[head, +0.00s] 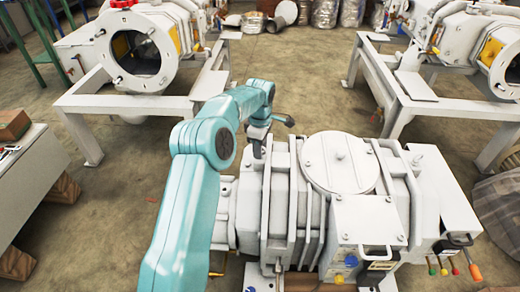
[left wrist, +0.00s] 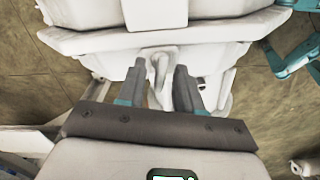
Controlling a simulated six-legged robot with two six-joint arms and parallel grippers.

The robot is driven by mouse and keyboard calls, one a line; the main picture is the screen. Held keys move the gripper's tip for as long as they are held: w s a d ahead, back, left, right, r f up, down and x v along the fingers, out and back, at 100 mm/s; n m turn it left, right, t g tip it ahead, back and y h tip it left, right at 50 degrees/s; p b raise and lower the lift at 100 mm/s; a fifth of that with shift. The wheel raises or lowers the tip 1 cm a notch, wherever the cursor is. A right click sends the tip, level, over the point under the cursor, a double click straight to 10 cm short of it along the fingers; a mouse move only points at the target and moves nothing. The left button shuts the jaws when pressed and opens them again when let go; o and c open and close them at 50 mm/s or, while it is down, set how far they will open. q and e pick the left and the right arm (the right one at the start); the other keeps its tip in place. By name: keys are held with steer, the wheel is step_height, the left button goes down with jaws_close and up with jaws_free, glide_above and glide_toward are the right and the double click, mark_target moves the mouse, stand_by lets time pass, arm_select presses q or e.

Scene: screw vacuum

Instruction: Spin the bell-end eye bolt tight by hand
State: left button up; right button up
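The eye bolt (left wrist: 158,66) is a pale loop on the end face of the white vacuum machine (head: 345,160). It shows in the middle of the left wrist view. My left gripper (left wrist: 160,72) has its two dark fingers apart, one on each side of the eye bolt, with a gap visible between them. I cannot tell whether either finger touches it. In the head view, my teal left arm reaches to the far-left end of the machine, where the left gripper (head: 259,151) points down. The eye bolt is not distinguishable there. My right gripper is not in view.
Two similar white machines stand on frames at the back left (head: 135,45) and back right (head: 455,35). A table (head: 25,170) stands at the left edge. Open concrete floor (head: 305,85) lies behind the near machine.

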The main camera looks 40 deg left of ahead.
arm_select(q)
jaws_close()
